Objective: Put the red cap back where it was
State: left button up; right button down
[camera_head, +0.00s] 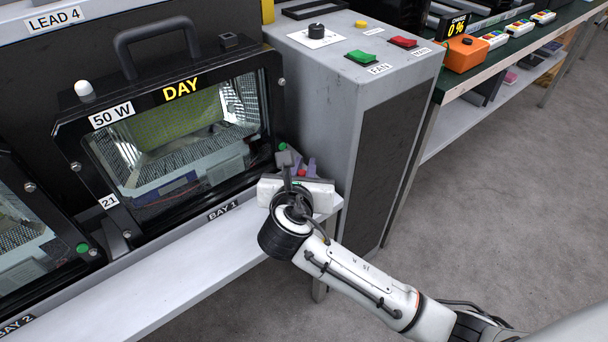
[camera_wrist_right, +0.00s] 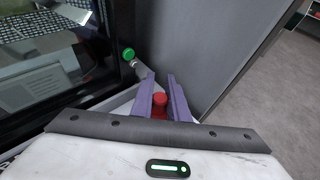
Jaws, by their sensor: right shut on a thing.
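My right gripper (camera_wrist_right: 161,82) has purple fingers shut on the red cap (camera_wrist_right: 160,104), which shows between them in the right wrist view. The green cap also shows in the head view (camera_head: 283,147). My left gripper is not in view.
A grey cabinet (camera_head: 345,120) with a green switch (camera_head: 361,57) and a red switch (camera_head: 403,42) stands close right of my gripper. The white shelf edge (camera_head: 190,282) runs below the housing. A second housing (camera_head: 28,235) is at left. The floor at right is clear.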

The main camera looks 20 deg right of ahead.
jog(key=shift+f, duration=0.6)
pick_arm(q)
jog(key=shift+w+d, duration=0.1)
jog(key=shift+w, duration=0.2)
pick_arm(e)
jog(key=shift+r, duration=0.1)
pick_arm(q)
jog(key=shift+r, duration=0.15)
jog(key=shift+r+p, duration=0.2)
jog(key=shift+p, duration=0.15)
pick_arm(e)
jog(key=shift+f, duration=0.45)
jog(key=shift+f, duration=0.1)
jog(key=c, duration=2)
grip_release()
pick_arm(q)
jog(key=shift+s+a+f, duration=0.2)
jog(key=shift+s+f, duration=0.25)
